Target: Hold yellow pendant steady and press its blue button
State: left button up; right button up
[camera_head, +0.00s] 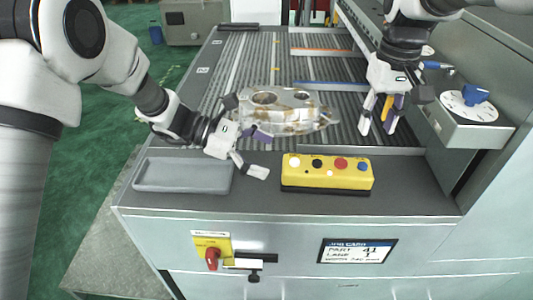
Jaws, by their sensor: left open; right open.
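The yellow pendant (327,174) lies on the grey top near the front edge of the machine, with its buttons facing up. Its face has a white, a black, a red and a small blue button (362,167), the blue one at the right end. My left gripper (260,155) is open to the left of the pendant, apart from it, in front of the metal casting. My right gripper (378,128) is open and empty, pointing down above and behind the pendant's right end.
An aluminium casting (283,112) rests on the ribbed bed (240,75) behind the pendant. A shallow grey tray (185,175) is at left. A blue knob on a white dial (475,95) stands at right. A red switch (212,258) is on the front panel.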

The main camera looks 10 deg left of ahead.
aim_at(299, 168)
pick_arm(q)
jog(key=x, duration=0.7)
jog(key=shift+d+f, duration=0.1)
jog(key=shift+d, duration=0.5)
jog(key=shift+a, duration=0.2)
jog(key=shift+c, duration=0.7)
jog(key=c, duration=1.5)
pick_arm(e)
jog(key=shift+a, duration=0.15)
pick_arm(q)
jog(key=shift+f, duration=0.1)
jog(key=shift+c, duration=0.2)
pick_arm(e)
grip_shut()
